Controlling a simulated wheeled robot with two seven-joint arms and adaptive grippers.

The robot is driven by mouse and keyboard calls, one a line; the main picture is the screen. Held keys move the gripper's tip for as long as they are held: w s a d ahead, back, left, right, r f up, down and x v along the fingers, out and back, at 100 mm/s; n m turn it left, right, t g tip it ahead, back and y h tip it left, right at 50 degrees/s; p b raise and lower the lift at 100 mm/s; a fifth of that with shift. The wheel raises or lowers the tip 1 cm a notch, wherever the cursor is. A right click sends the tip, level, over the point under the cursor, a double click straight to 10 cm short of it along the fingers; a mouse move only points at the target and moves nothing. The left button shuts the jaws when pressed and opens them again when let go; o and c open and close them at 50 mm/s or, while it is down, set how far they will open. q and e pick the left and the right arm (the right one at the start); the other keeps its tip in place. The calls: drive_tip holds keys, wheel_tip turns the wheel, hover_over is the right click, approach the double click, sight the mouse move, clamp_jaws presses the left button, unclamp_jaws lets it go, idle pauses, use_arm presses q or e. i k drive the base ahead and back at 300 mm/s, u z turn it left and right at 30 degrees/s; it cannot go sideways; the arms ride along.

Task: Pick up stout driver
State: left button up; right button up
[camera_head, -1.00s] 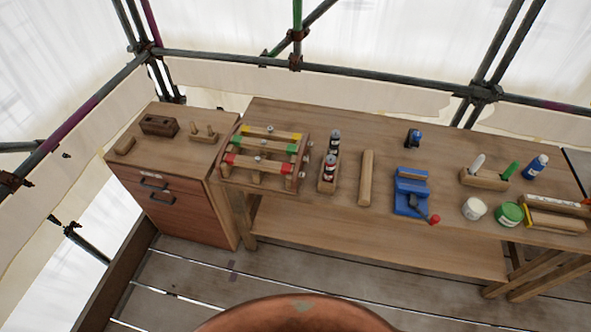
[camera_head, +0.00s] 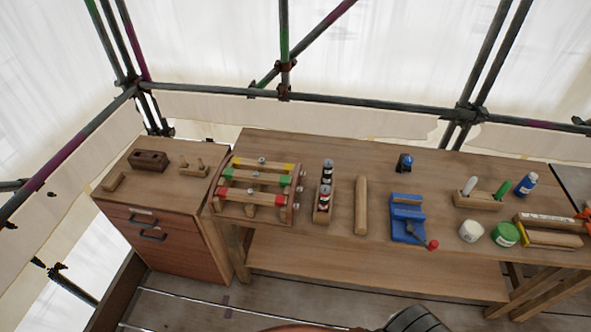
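A wooden holder block (camera_head: 478,204) stands at the right of the workbench. Neither of my grippers is in view.
The workbench (camera_head: 335,221) also holds a rack with coloured bars (camera_head: 257,178), bottles in a stand (camera_head: 326,175), a wooden bar (camera_head: 361,205), a blue vise (camera_head: 406,212), a green tin (camera_head: 505,235) and a blue bottle (camera_head: 526,185). A drawer cabinet (camera_head: 165,235) adjoins its left.

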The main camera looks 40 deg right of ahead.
sight(327, 172)
drive_tip(key=u, duration=0.3)
drive_tip(key=i, duration=0.75)
drive_tip(key=z, duration=0.75)
drive_tip(key=i, duration=0.7)
drive_tip(key=z, duration=0.8)
